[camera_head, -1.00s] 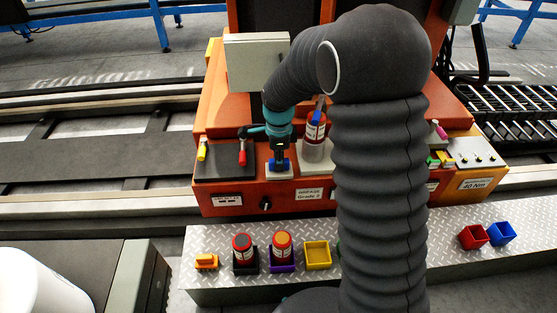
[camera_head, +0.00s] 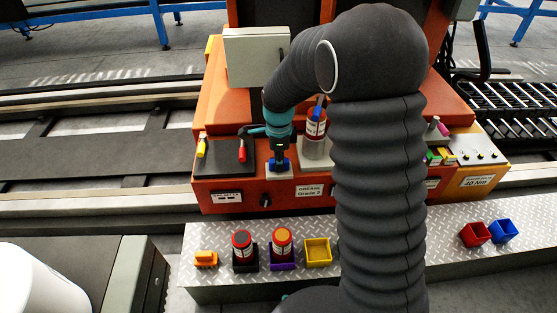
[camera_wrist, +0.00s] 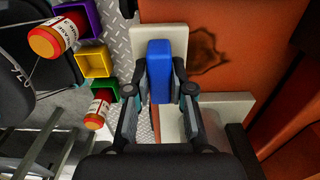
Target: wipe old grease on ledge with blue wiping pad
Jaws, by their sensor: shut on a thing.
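My gripper (camera_wrist: 160,90) is shut on the blue wiping pad (camera_wrist: 158,62), with one finger on each side of it. In the head view my gripper (camera_head: 278,155) is over the orange ledge, with the blue pad (camera_head: 279,166) at its tip above a small pale plate (camera_head: 277,175). I cannot tell whether the pad touches the plate. The old grease (camera_wrist: 209,50) is a brown, ring-like stain on the orange ledge (camera_wrist: 232,75), to the right of the pad in the wrist view. I cannot make out the stain in the head view.
A red bottle (camera_head: 316,122) stands on a metal holder right of my gripper. A grey box (camera_head: 257,60) is behind. The front metal step (camera_head: 380,275) holds bottles and a yellow bin (camera_head: 318,252).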

